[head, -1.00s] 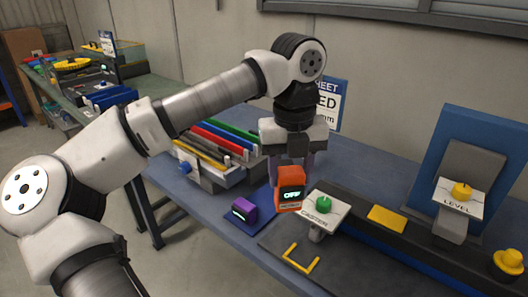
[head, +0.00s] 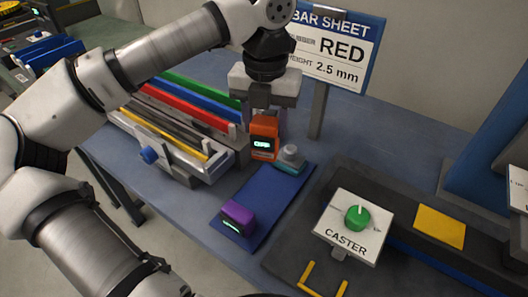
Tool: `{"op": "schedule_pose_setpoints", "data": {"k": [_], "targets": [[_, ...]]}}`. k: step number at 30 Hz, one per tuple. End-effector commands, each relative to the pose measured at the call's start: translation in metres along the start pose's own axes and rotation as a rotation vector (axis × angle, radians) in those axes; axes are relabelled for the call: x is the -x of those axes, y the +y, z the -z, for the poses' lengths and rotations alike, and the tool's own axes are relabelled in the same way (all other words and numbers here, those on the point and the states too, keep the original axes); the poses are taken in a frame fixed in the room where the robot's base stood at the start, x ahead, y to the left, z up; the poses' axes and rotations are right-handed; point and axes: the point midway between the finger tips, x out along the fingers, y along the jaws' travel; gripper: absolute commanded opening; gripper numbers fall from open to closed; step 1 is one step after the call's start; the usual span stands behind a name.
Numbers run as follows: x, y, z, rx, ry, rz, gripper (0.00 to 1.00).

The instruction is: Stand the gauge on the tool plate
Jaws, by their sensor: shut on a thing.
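An orange gauge (head: 264,137) with a lit display hangs upright from my gripper (head: 265,113) in the head view. My gripper points down and is shut on its upper part; the fingertips are partly hidden by the gauge. I cannot tell the gap under the gauge.
A rack of coloured bars (head: 190,115) stands left of the gauge. A caster panel (head: 352,225) with a green knob is right of the plate, near a yellow pad (head: 440,227) and yellow bracket (head: 322,283). A bar sheet sign (head: 338,52) stands behind. The plate's middle is clear.

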Motion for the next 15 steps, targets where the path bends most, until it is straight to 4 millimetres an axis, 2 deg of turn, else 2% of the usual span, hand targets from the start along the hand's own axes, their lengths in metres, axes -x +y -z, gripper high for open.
{"op": "schedule_pose_setpoints", "data": {"k": [1, 4, 9, 15], "targets": [[-0.024, -0.002, 0.005, -0.084, 0.0, 0.0, 0.14], [-0.043, -0.005, 0.013, -0.229, -0.002, 0.001, 0.14], [-0.055, -0.008, 0.018, -0.346, -0.004, 0.002, 0.14], [-0.068, -0.008, 0.019, -0.353, -0.003, 0.003, 0.14]]}}
